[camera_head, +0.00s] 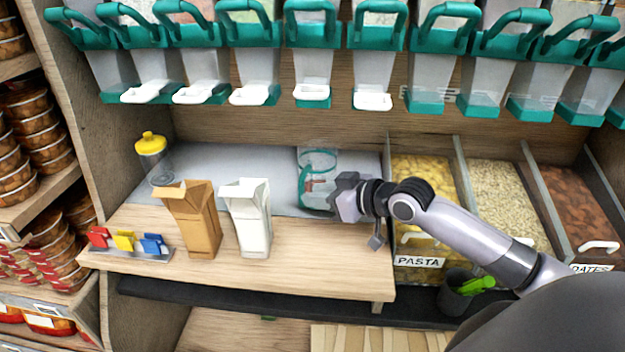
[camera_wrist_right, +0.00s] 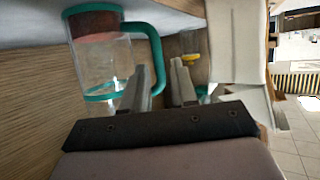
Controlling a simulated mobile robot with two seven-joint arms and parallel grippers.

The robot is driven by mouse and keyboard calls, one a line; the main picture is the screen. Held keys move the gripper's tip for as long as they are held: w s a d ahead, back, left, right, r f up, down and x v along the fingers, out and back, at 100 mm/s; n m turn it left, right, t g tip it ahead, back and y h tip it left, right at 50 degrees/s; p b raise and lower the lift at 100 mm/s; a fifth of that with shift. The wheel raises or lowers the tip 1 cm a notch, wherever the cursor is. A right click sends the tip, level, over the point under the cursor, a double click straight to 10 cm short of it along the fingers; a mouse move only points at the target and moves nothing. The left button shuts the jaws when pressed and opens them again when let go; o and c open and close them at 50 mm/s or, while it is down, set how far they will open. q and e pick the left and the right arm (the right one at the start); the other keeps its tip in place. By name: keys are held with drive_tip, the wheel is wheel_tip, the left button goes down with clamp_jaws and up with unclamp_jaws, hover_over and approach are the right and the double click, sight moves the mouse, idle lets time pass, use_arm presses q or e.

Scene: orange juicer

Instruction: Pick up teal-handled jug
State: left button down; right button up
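The clear jug with teal rim and handle (camera_head: 316,168) stands on the grey surface at the back of the wooden counter. My right gripper (camera_head: 337,201) is at its right side in the head view. In the right wrist view the jug (camera_wrist_right: 95,62) appears at upper left, with something brown at one end. Its teal handle (camera_wrist_right: 157,42) reaches toward the gap between the fingers of my right gripper (camera_wrist_right: 159,68). The fingers are apart, and I cannot tell whether either touches the handle. My left gripper is not in view.
A brown carton (camera_head: 196,222) and a white carton (camera_head: 250,222) stand left of the jug. A yellow-lidded jar (camera_head: 155,160) is farther left. Teal-handled dispensers (camera_head: 312,75) hang above. Pasta (camera_head: 425,180) and other food bins lie right.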

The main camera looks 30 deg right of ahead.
sight(313, 181)
drive_tip(key=shift+b+x, duration=0.45)
drive_tip(key=shift+x, duration=2.25)
drive_tip(key=shift+d+f, duration=0.15)
clamp_jaws()
